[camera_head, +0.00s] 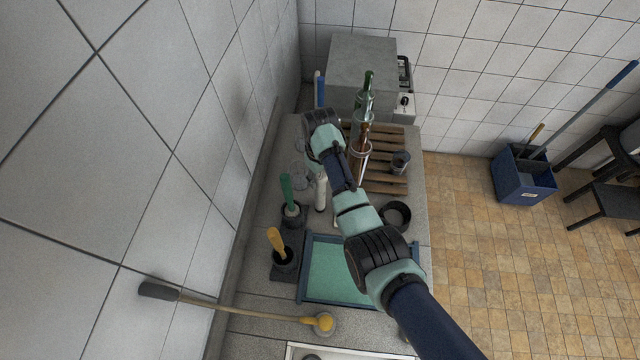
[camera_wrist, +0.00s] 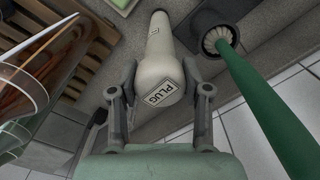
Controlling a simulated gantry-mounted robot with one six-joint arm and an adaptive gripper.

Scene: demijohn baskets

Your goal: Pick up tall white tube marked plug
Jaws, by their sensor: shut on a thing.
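The tall white tube (camera_wrist: 158,62) carries a label that reads PLUG. In the wrist view it sits between the two fingers of my gripper (camera_wrist: 160,95), which is shut on it near the labelled end. In the head view the tube (camera_head: 320,190) stands roughly upright over the counter, left of my forearm. My gripper is mostly hidden there behind my arm. I cannot tell whether the tube's lower end touches the counter.
A green-handled brush (camera_head: 287,190) in a dark holder stands close left of the tube. A yellow-handled tool (camera_head: 276,241) is nearer. A slatted wooden rack (camera_head: 385,184) with bottles is to the right. A blue-rimmed tray (camera_head: 303,268) and black ring (camera_head: 396,213) lie nearby.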

